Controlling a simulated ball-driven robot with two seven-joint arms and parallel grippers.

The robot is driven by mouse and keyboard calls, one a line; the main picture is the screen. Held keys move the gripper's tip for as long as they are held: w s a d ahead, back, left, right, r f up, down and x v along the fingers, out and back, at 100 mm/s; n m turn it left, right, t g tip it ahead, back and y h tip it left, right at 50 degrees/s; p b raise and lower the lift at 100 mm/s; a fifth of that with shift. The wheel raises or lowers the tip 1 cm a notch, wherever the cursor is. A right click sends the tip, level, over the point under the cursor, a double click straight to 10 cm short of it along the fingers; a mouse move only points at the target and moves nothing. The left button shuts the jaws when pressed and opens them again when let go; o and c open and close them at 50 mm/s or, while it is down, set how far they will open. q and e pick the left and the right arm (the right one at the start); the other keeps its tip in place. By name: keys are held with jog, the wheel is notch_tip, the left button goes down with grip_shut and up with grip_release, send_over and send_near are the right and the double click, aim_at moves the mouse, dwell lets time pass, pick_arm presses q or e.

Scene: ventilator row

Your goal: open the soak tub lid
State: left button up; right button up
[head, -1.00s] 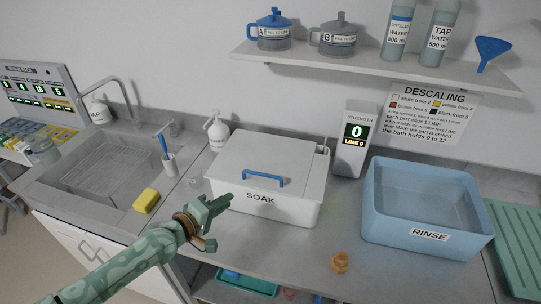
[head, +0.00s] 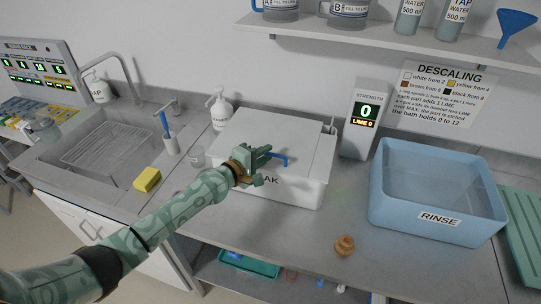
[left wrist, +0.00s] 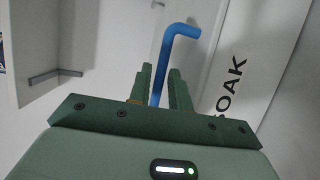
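The soak tub (head: 290,191) is a white box on the counter, with "SOAK" on its front, partly hidden by my left arm. Its white lid (head: 270,135) lies flat and closed on top. The blue lid handle (head: 280,160) sits near the front edge. My left gripper (head: 270,164) is at the handle's left part and hides some of it. In the left wrist view, the blue handle (left wrist: 180,33) runs down between the two green fingers (left wrist: 160,85), which stand apart with a small gap. My right gripper is not in view.
A blue rinse tub (head: 436,198) and a strength display (head: 361,125) stand to the right. A soap bottle (head: 221,110) stands behind left, a yellow sponge (head: 147,180) by the sink. A shelf (head: 370,43) overhangs the back. A small orange-brown part (head: 344,245) lies in front.

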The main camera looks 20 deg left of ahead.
pick_arm(q)
jog(key=shift+b+x, duration=0.4)
jog(key=shift+x, duration=0.85)
jog(key=shift+w+d+f, duration=0.1)
jog(key=shift+w, duration=0.15)
grip_shut()
jog(key=w+r+n+g+p, duration=0.1)
jog(key=w+r+g+p, duration=0.2)
jog(key=r+p, duration=0.3)
jog(key=w+r+g+y+p, duration=0.1)
jog(key=w+r+g+p, duration=0.2)
jog(key=r+p, duration=0.4)
jog(key=shift+w+r+n+g+y+p, duration=0.2)
jog(key=shift+w+n+g+y+p, duration=0.15)
jog(key=shift+p, duration=1.4)
jog(key=shift+s+d, duration=0.1)
